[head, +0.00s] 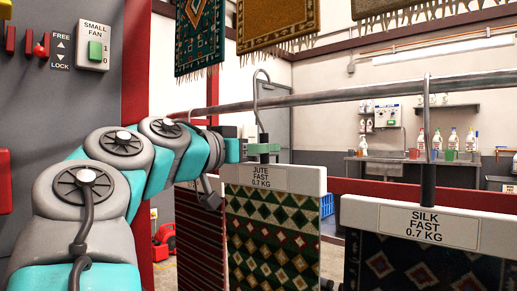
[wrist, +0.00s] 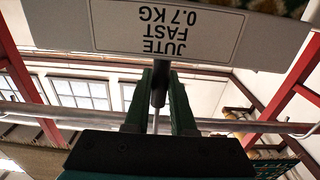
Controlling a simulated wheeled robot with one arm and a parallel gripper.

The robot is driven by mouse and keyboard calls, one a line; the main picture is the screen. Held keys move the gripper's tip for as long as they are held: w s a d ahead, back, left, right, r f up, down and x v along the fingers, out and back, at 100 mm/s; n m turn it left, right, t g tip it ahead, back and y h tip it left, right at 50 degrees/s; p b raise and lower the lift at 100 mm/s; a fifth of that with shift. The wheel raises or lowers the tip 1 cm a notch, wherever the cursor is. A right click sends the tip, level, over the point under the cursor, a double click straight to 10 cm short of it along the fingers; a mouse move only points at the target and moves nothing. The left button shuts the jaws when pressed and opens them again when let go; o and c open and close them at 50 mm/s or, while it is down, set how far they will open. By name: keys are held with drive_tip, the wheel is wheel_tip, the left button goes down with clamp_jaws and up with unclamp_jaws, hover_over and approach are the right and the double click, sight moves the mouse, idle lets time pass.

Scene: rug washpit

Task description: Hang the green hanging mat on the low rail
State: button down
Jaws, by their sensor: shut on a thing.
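The green hanging mat (head: 270,240), with red and white diamonds, hangs below a white header bar (head: 275,178) labelled JUTE FAST 0.7 KG. The bar also shows upside down at the top of the wrist view (wrist: 110,35). My gripper (head: 263,149) is shut on the dark stem (wrist: 158,88) above this bar; its green fingers (wrist: 161,105) lie on both sides. The mat's thin metal hook (head: 257,80) rises above the gripper, its curved top higher than the low rail (head: 340,95). I cannot tell whether the hook is around the rail or beside it.
A mat labelled SILK FAST 0.7 KG (head: 420,222) hangs from the rail at the right. A red striped mat (head: 200,240) hangs at the left, partly behind my arm. Fringed rugs (head: 275,22) hang overhead. A sink counter with bottles (head: 415,167) stands behind.

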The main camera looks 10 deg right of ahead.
drive_tip(key=x, duration=0.3)
drive_tip(key=shift+w+d, duration=0.15)
idle(0.5)
drive_tip(key=shift+f, duration=0.1)
drive_tip(key=shift+f+b, duration=1.75)
drive_tip(key=shift+f, duration=0.3)
